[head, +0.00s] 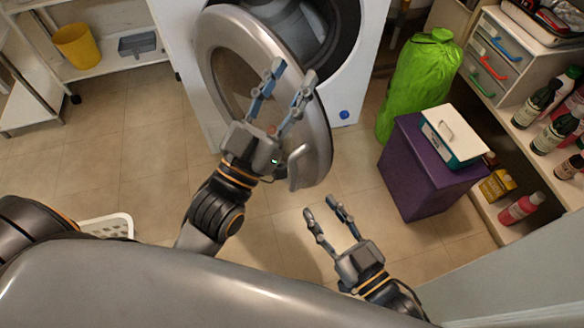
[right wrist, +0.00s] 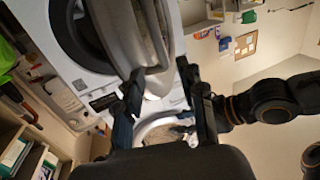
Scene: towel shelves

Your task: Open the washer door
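The white washer (head: 362,75) stands at the top middle of the head view. Its round grey door (head: 222,42) is swung away from the dark drum opening (head: 340,20), toward me and to the left. A handle-like piece (head: 297,168) shows on the door's lower edge. My left gripper (head: 293,72) is open, with its fingers over the door's ring; I cannot tell whether they touch it. My right gripper (head: 320,207) is open and empty, below the door. In the right wrist view, the door (right wrist: 150,35) shows beyond the open right fingers (right wrist: 160,75).
A green bag (head: 420,80) and a purple box (head: 415,165) with a white-lidded container (head: 453,135) stand right of the washer. Shelves with bottles (head: 537,100) line the right side. A yellow bin (head: 77,45) sits on a left rack.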

